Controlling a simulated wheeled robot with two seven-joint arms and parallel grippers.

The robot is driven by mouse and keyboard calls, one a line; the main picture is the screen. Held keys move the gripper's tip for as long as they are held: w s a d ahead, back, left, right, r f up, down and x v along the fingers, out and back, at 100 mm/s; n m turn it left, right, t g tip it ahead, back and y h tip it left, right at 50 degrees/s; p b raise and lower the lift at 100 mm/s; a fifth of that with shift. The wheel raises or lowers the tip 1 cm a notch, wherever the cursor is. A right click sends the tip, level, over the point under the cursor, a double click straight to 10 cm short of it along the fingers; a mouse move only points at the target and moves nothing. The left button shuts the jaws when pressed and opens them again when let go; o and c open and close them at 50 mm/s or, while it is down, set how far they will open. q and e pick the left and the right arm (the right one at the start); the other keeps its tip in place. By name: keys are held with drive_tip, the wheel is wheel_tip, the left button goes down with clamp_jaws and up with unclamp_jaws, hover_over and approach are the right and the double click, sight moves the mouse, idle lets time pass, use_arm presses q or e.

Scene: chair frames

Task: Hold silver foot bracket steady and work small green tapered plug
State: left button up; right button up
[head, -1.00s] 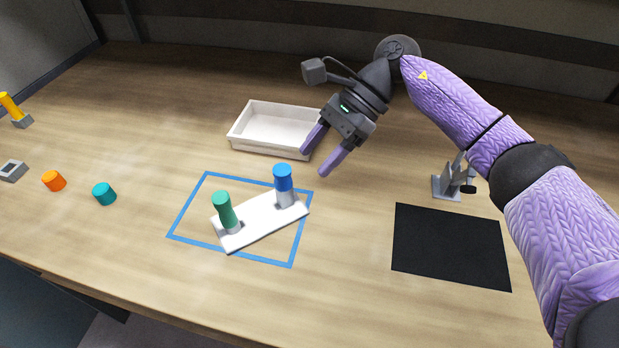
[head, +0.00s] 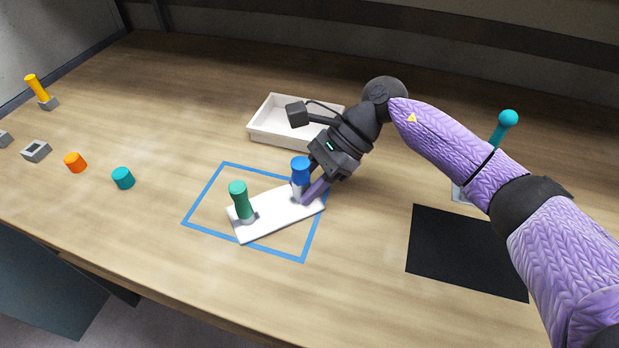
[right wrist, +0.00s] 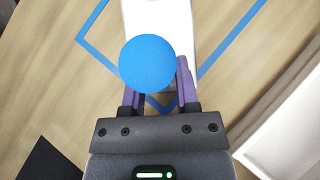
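A green peg (head: 240,200) stands in a grey collar at the left end of a white plate (head: 272,222). A blue peg (head: 300,170) stands at the plate's right end; its round top (right wrist: 147,63) fills the middle of the right wrist view. My right gripper (head: 306,192) is low at the blue peg, one finger on each side; the fingers (right wrist: 162,85) look apart, with grip contact unclear. A small teal-green plug (head: 123,178) stands on the table at the left. A silver bracket (head: 459,194) is mostly hidden behind my right arm. My left gripper is out of view.
Blue tape (head: 203,195) frames the plate. A white tray (head: 262,139) stands behind, close to my right gripper. A black mat (head: 468,255) lies at the right. A teal knob (head: 508,118), an orange plug (head: 75,162) and a yellow-handled piece (head: 37,88) stand apart.

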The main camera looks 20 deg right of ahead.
drive_tip(key=shift+o, duration=0.9)
clamp_jaws()
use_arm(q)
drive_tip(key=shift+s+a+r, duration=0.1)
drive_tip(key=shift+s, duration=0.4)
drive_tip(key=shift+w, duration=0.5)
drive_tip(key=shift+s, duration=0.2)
use_arm(e)
drive_tip(key=o, duration=0.7)
unclamp_jaws()
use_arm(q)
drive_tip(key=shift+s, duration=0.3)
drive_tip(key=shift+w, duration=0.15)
